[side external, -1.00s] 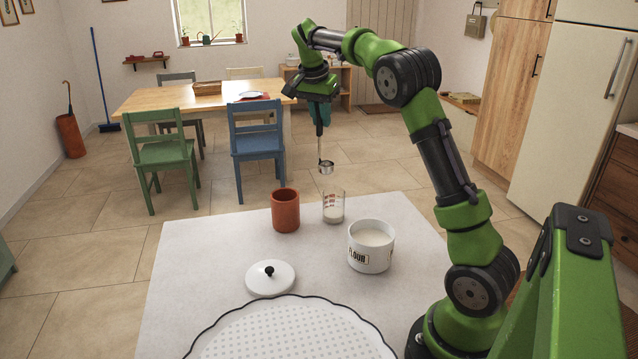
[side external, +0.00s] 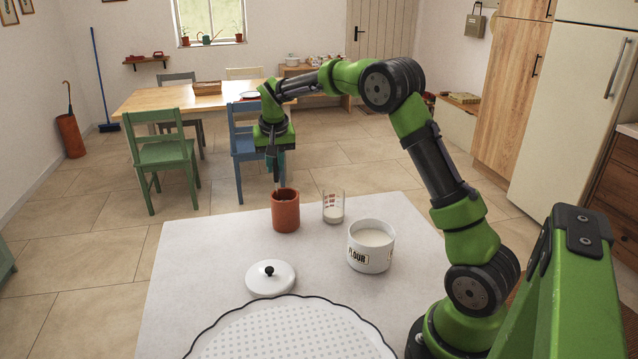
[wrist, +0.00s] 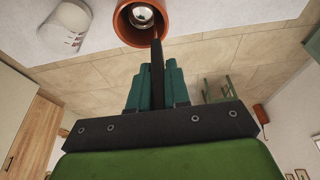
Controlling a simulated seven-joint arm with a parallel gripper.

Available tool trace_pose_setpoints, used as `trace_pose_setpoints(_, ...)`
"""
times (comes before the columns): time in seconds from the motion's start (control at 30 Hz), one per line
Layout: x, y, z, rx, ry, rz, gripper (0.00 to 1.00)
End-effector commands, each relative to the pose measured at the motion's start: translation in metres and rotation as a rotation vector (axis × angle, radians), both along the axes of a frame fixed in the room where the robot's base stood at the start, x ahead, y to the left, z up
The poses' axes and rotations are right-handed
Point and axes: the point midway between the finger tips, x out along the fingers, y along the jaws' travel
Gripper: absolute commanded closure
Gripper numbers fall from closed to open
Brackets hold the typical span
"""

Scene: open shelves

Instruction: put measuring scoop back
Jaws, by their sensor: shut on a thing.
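My gripper (side external: 276,168) is shut on the dark handle of the measuring scoop (wrist: 157,65), directly above the terracotta pot (side external: 286,214). In the wrist view the scoop's metal bowl (wrist: 141,14) shows inside the mouth of the pot (wrist: 122,22). In the side view the bowl is hidden by the pot's wall. I cannot tell whether the bowl touches the bottom.
A glass measuring cup (side external: 333,207) with white powder stands just right of the pot. The white flour canister (side external: 362,262) is open and full nearby. Its lid (side external: 270,279) lies on the white table (side external: 190,270), near a scalloped mat (side external: 290,335).

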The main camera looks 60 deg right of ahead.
Motion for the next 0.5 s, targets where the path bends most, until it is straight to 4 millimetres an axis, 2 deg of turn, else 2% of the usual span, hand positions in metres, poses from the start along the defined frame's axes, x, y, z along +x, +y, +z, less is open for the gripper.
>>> trace_pose_setpoints(0.1, -0.001, 0.000, -0.020, 0.003, 0.006, -0.001, 1.00)
trace_pose_setpoints(0.2, -0.001, 0.000, -0.030, 0.001, 0.003, 0.000, 1.00)
trace_pose_setpoints(0.5, 0.000, 0.000, -0.033, 0.002, 0.001, -0.002, 1.00)
